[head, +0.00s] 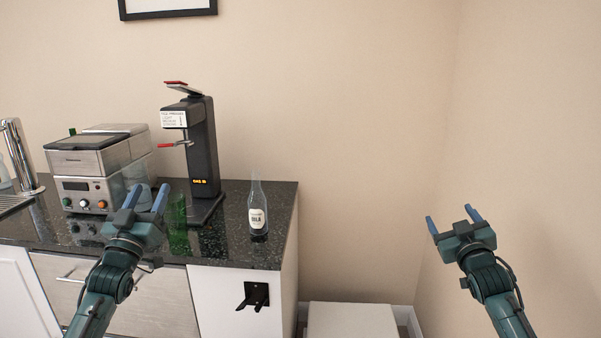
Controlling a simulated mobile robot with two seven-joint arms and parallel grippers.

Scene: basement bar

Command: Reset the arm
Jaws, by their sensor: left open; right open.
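My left gripper (147,199) is open and empty. It is raised in front of the dark counter, and in the picture its fingers overlap the counter top and the lower right of the silver machine. My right gripper (453,219) is open and empty. It is held up at the right against the bare beige wall, clear of the counter. Both arms come in from the bottom of the head view.
On the dark stone counter (275,218) stand a silver machine (85,165), a black press (203,150), a green glass (178,225) and a clear labelled bottle (257,208) near the right edge. A black bracket (255,296) sticks out below. A white box (350,320) is low right.

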